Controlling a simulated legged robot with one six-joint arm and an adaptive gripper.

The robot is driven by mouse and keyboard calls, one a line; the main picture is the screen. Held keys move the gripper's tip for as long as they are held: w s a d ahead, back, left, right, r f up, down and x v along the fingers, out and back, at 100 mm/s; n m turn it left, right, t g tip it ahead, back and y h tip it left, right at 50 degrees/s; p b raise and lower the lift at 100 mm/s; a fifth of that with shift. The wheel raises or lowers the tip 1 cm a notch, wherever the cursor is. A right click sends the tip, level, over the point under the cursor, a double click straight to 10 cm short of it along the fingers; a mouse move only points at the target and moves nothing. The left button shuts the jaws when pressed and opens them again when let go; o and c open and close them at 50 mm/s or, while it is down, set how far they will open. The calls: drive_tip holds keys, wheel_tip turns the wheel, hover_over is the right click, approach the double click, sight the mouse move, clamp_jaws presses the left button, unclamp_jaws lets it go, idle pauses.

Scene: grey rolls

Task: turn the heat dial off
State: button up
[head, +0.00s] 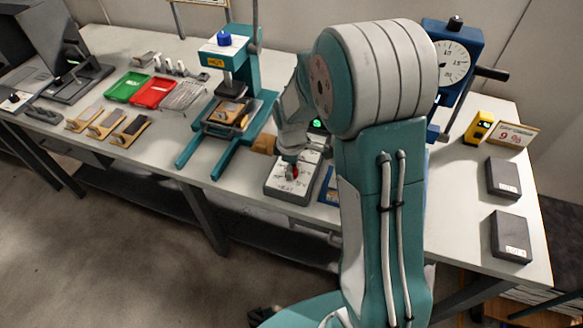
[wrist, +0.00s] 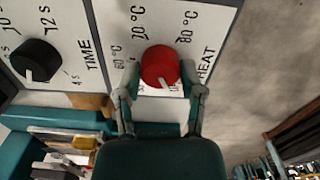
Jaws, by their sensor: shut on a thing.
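The red heat dial (wrist: 160,66) sits on a white panel (wrist: 118,22) marked HEAT, with temperature marks around it. My gripper (wrist: 159,72) is shut on the dial, one finger on each side. The dial's white pointer line faces the lower edge of the wrist view, toward my palm. In the head view the dial (head: 292,172) is a small red spot on top of the control box (head: 277,184), partly covered by my gripper.
A black TIME dial (wrist: 36,61) is beside the heat dial. The press (head: 228,90) with a HOT sign stands left of the control box. A blue gauge stand (head: 455,45) is behind my arm. Two dark boxes (head: 503,178) (head: 511,236) lie at the table's right.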

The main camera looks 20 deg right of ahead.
drive_tip(key=shift+w+r, duration=0.1)
drive_tip(key=shift+w, duration=0.1)
idle(0.4)
drive_tip(key=o, duration=1.2)
drive_tip(key=shift+a, duration=0.1)
drive_tip(key=shift+c, duration=0.2)
wheel_tip(320, 180, up, 12)
